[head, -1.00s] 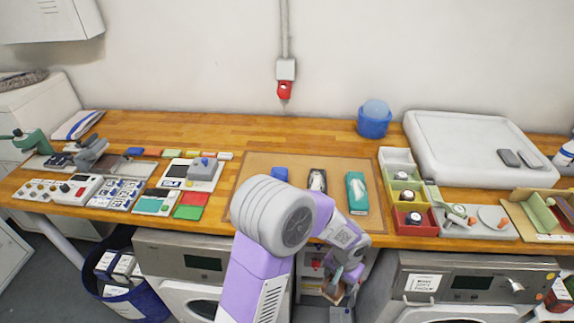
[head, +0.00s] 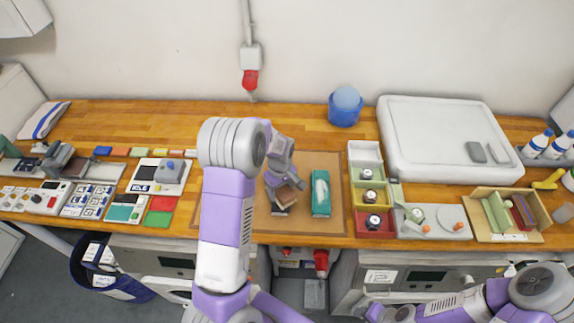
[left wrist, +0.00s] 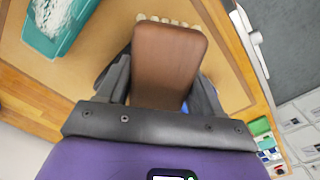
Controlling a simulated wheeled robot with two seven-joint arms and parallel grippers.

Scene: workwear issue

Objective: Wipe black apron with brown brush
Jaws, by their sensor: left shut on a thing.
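My left gripper (head: 281,190) is shut on the brown brush (head: 290,196). In the left wrist view the brush (left wrist: 168,62) shows a brown back between the two fingers, with pale bristle tufts along its far edge. The brush is over the tan mat (head: 335,228), where the black apron lay in the earlier head view. The apron is now hidden behind my gripper and brush, so I cannot tell whether the bristles touch it. My right arm shows at the bottom right, but its gripper cannot be made out.
Trays with small round items (head: 374,221) stand right of the mat. A blue tub (head: 344,110) and a large white lid (head: 440,130) stand behind. Coloured cards (head: 159,218) lie left.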

